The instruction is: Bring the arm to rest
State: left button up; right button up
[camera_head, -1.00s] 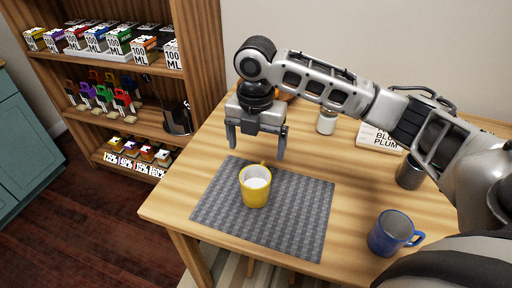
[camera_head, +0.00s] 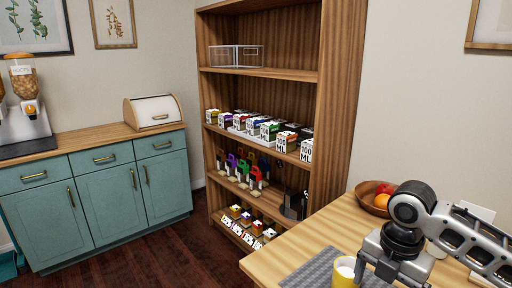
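My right arm comes in from the right over the wooden table (camera_head: 290,245). My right gripper (camera_head: 392,277) points down, low in the picture, its fingers apart with nothing seen between them; the fingertips are partly cut off by the bottom edge. A yellow mug (camera_head: 343,276) with pale contents stands upright on the grey woven mat (camera_head: 312,274), just left of the gripper in the picture. The mug's lower part is cut off. My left gripper is not in view.
A fruit bowl (camera_head: 368,203) sits at the table's back, near my arm. A wooden shelf (camera_head: 340,110) holds boxes, coloured items and a clear bin (camera_head: 236,57). Teal cabinets (camera_head: 102,196) carry a bread box (camera_head: 153,112) and a dispenser (camera_head: 24,95). Dark floor lies open between.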

jog(key=s+a+f+m+t+y, duration=0.1)
jog(key=a+f+m+t+y, duration=0.15)
jog(key=a+f+m, duration=0.35)
jog(key=s+a+f+m+t+y, duration=0.2)
jog(key=a+f+m+y, duration=0.1)
jog(key=a+f, duration=0.5)
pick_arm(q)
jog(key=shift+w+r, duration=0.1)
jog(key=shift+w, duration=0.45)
pick_arm(e)
jog(key=s+d+f+m+t+h, duration=0.1)
jog(key=s+d+f+m+t, duration=0.1)
jog(key=s+m, duration=0.3)
jog(key=s+d+f+m+t+h, duration=0.1)
jog(key=s+d+f+m+t, duration=0.1)
jog(key=s+m, duration=0.4)
jog(key=f+m+t, duration=0.1)
jog(key=m, duration=0.2)
jog(key=shift+s+d+t, duration=0.15)
jog(key=shift+t, duration=0.2)
jog(key=shift+f+h, duration=0.1)
jog(key=shift+h, duration=0.15)
